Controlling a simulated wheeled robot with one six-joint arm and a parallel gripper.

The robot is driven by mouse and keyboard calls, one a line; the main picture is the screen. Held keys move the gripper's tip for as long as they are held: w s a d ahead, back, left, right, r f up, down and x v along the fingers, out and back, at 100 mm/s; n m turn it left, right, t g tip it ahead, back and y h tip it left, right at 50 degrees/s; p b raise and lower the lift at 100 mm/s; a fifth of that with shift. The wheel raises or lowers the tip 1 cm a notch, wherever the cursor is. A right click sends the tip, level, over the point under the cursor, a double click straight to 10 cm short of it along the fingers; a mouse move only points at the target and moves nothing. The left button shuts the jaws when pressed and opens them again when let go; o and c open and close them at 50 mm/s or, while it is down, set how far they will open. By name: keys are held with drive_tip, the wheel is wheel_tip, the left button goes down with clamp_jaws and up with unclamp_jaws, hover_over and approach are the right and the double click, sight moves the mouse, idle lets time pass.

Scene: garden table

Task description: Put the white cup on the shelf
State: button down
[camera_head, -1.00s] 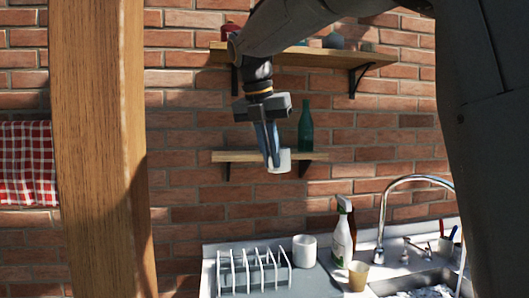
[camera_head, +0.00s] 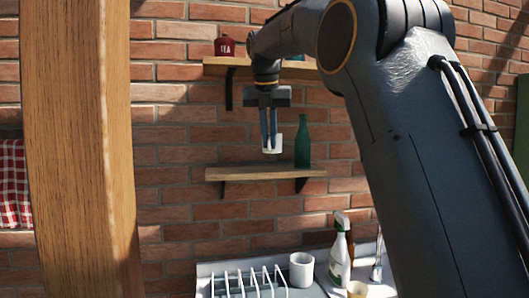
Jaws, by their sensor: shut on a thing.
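My gripper (camera_head: 269,140) points down above the lower shelf and is shut on a white cup (camera_head: 274,149). The cup hangs above the lower shelf (camera_head: 236,174), with a gap of brick showing between cup and board. A second white cup (camera_head: 301,270) stands on the counter beside the dish rack. An upper shelf (camera_head: 213,68) is behind my arm, and part of it is hidden.
A green bottle (camera_head: 303,146) stands on the lower shelf, close to the right of the held cup. A red tea tin (camera_head: 225,47) is on the upper shelf. Below are a white dish rack (camera_head: 247,284), a spray bottle (camera_head: 340,252) and a tan cup (camera_head: 357,290). The lower shelf's left part is clear.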

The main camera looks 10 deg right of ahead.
drive_tip(key=w+p, duration=0.4)
drive_tip(key=w, duration=0.3)
drive_tip(key=shift+w, duration=0.1)
drive_tip(key=shift+f+p, duration=0.3)
drive_tip(key=shift+f, duration=1.2)
drive_tip(key=shift+a+p+x, duration=0.1)
drive_tip(key=shift+p+x, duration=0.5)
drive_tip(key=shift+x, duration=0.4)
drive_tip(key=shift+a+p+x, duration=0.15)
drive_tip(key=shift+p+x, duration=0.45)
drive_tip(key=shift+x, duration=0.4)
drive_tip(key=shift+f, duration=0.1)
drive_tip(key=c, duration=1.9)
unclamp_jaws()
drive_tip(key=shift+o, duration=0.2)
drive_tip(key=shift+b+v, duration=1.3)
drive_tip(key=shift+v, duration=2.5)
